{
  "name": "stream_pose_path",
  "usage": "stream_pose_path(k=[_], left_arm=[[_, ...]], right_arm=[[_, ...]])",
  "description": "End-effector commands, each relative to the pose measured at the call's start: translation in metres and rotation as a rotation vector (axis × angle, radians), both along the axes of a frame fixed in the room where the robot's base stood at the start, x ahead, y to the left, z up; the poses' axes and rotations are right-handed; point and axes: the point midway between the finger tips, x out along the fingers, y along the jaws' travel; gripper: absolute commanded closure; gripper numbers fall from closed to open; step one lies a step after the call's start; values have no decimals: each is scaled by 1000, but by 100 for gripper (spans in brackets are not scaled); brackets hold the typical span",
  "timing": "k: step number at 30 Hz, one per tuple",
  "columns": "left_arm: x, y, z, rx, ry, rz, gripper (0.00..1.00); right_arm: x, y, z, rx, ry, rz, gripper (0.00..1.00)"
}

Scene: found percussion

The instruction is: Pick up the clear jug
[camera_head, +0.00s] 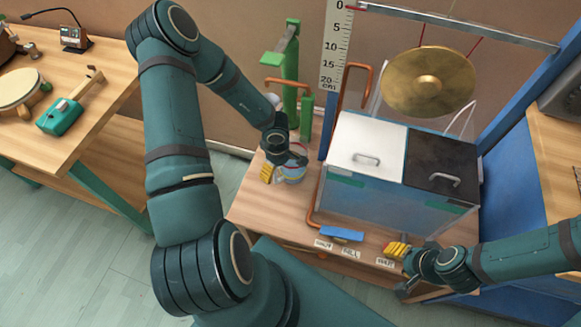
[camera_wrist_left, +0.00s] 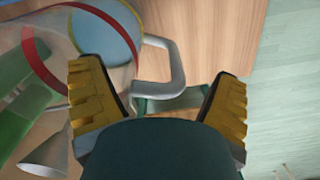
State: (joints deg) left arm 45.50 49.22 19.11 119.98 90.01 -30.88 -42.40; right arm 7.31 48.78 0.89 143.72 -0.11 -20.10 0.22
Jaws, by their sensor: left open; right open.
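The clear jug (camera_head: 293,174) stands on the wooden bench left of the tank, partly hidden by my left gripper (camera_head: 277,169). In the left wrist view, the jug's clear body with a red rim (camera_wrist_left: 34,72) and blue part fills the upper left. Its grey handle (camera_wrist_left: 176,70) shows between the two yellow fingers of my left gripper (camera_wrist_left: 158,85), which is open with a gap on both sides. My right gripper (camera_head: 396,252) is open and empty at the bench's front right, away from the jug.
A clear tank with a white lid (camera_head: 366,143) and a black lid (camera_head: 441,165) stands right of the jug. A copper pipe (camera_head: 318,190) and green stand (camera_head: 291,70) are close by. A gong (camera_head: 429,82) hangs above. A blue block (camera_head: 342,234) lies at the front.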

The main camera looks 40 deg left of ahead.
Motion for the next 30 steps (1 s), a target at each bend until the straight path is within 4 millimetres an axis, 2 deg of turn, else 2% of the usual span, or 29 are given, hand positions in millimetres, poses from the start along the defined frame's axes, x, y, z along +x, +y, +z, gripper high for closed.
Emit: stream_pose_path(k=[6,8,9,13,14,30], left_arm=[[1,0,0,1,-2,0,11],[1,0,0,1,-2,0,30],[1,0,0,1,-2,0,44],[1,0,0,1,-2,0,89],[1,0,0,1,-2,0,92],[1,0,9,1,-3,-1,93]], right_arm=[[0,0,0,0,-1,0,53],[0,0,0,0,-1,0,53],[0,0,0,0,-1,0,53],[0,0,0,0,-1,0,53],[0,0,0,0,-1,0,53],[0,0,5,0,1,0,53]])
